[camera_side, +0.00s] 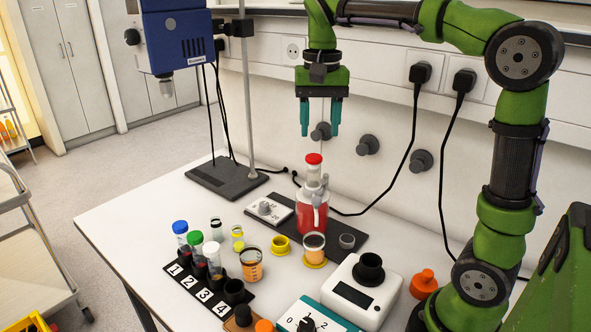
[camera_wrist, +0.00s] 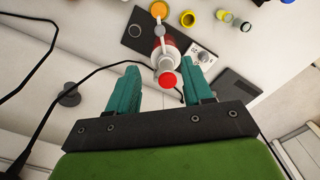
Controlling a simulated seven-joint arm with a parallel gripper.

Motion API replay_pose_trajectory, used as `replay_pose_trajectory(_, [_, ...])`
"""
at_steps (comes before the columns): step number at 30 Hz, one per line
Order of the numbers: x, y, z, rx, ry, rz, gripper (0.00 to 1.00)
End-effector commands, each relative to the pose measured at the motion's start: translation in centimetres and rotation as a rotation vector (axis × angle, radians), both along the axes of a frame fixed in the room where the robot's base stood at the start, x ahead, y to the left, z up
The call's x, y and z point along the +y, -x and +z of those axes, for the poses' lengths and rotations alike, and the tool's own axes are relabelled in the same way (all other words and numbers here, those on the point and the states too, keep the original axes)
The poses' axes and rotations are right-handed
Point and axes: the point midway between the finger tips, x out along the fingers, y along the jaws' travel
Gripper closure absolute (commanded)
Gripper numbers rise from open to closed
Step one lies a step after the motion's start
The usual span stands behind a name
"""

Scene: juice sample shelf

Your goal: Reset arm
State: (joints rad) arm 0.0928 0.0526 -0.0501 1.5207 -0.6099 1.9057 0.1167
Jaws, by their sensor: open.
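My gripper (camera_side: 320,118) has teal fingers and hangs high above the back of the table. Its fingers are apart with nothing between them. In the wrist view my gripper (camera_wrist: 163,88) also shows open. Below it stands a glass vessel with red liquid (camera_side: 312,212) and a red cap (camera_side: 314,159). The vessel is upright and apart from the fingers. In the wrist view the red cap (camera_wrist: 167,80) appears between the fingertips, farther down.
A numbered rack (camera_side: 207,291) with capped tubes, an orange-filled beaker (camera_side: 251,265) and yellow rings (camera_side: 280,246) stand at the front. A blue overhead device (camera_side: 178,40) on a stand is at left. Black cables hang along the wall. The table's left part is clear.

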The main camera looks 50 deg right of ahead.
Motion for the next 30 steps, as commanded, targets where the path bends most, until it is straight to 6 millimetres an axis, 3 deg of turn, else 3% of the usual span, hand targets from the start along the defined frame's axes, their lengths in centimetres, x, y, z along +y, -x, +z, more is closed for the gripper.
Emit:
replay_pose_trajectory(14, [-0.2,-0.2,0.6,-0.011,0.008,0.012,0.5])
replay_pose_trajectory(19, [0.0,-0.5,-1.6,-0.068,0.015,0.126,0.5])
replay_pose_trajectory(23, [1.9,1.5,-3.5,-0.192,0.005,0.27,0.5])
replay_pose_trajectory(30, [6.1,7.2,-6.5,-0.488,-0.006,0.451,0.5])
